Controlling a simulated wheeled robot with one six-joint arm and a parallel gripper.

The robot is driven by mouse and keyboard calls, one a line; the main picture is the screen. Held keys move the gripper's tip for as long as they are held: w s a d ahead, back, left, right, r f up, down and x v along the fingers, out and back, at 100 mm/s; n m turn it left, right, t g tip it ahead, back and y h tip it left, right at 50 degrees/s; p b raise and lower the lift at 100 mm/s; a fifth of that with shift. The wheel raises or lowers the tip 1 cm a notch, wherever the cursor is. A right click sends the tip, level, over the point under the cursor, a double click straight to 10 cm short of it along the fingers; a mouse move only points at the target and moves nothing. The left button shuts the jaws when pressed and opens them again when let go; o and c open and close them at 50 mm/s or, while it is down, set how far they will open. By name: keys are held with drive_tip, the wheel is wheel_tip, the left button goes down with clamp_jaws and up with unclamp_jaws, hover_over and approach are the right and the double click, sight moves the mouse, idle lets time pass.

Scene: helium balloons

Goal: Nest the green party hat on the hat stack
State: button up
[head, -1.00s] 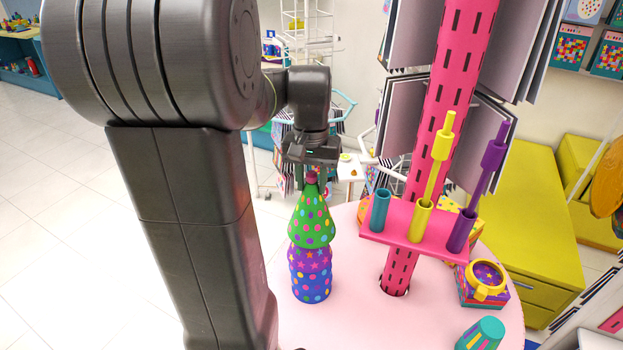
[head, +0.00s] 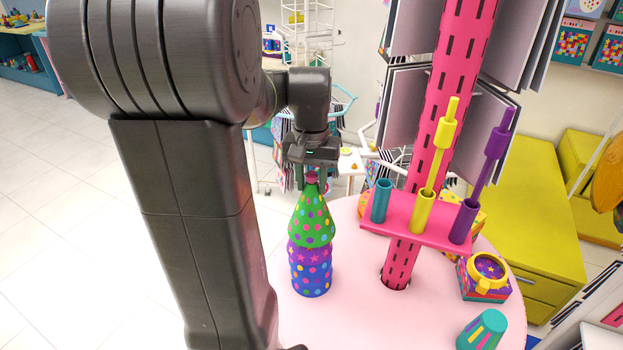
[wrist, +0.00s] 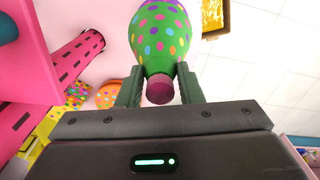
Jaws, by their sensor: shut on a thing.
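The green party hat (head: 311,220) with colored dots stands upright over the purple hat stack (head: 311,270) on the pink round table (head: 350,315). Its lower edge meets the top of the stack, with no gap that I can see. In the wrist view, the fingers (wrist: 159,92) sit on both sides of the green hat (wrist: 160,40), beside the knob (wrist: 160,90). How deep the stack goes inside the hat is hidden.
A pink post with a shelf (head: 415,220) holding teal, yellow and purple tubes stands right of the hat. Table in front of the post is clear.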

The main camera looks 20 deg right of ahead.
drive_tip(key=shift+f, duration=0.35)
drive_tip(key=o, duration=1.1)
wheel_tip(320, 180, up, 14)
drive_tip(key=shift+f, duration=0.1)
drive_tip(key=shift+f, duration=0.1)
wheel_tip(320, 180, down, 14)
drive_tip(key=shift+r, duration=0.65)
